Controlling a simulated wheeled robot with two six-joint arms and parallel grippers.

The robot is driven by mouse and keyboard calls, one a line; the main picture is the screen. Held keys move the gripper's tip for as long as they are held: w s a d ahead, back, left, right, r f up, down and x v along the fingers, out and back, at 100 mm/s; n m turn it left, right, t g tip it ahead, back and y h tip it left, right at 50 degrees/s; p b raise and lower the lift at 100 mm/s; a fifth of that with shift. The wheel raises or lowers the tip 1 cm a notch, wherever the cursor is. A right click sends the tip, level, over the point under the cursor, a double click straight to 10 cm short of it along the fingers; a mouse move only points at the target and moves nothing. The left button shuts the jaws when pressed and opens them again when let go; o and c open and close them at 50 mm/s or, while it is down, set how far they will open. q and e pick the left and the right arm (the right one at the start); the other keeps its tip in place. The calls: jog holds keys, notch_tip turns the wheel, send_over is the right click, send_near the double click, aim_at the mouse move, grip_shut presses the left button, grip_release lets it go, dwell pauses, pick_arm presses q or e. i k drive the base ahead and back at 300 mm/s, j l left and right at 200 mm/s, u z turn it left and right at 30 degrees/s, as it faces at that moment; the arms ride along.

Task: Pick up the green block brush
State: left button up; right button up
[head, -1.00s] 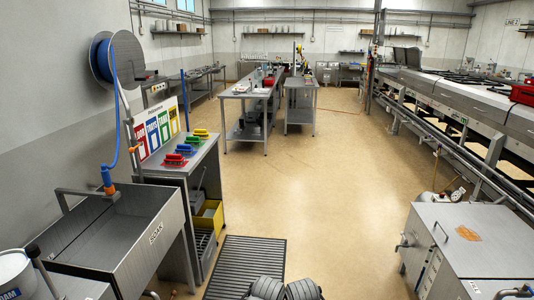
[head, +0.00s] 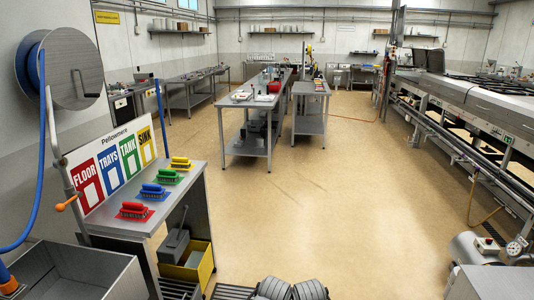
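The green block brush (head: 168,177) sits on a green patch on the grey bench (head: 190,193) at the left of the head view. It is third in a row of brushes, between the blue brush (head: 152,190) and the yellow brush (head: 180,162). The red brush (head: 133,209) is nearest to me. Neither of my grippers shows, so I cannot see whether either is open or shut. Only dark rounded parts, apparently of my own body, show at the bottom centre, well apart from the brushes.
A sign board (head: 114,164) with coloured panels stands behind the brushes. A steel sink (head: 85,272) and a hose reel (head: 75,70) are at near left. A yellow bin (head: 188,268) sits under the bench. The middle floor (head: 330,210) is clear; machinery lines the right.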

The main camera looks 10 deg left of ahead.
aim_at(164, 175)
jog(key=i+u, duration=0.2)
jog(key=i, duration=0.35)
jog(key=i+l+u, duration=0.15)
jog(key=i, duration=0.4)
jog(key=i+l+u, duration=0.2)
jog(key=i, duration=0.35)
jog(key=i+l+u, duration=1.2)
jog(key=k, duration=0.1)
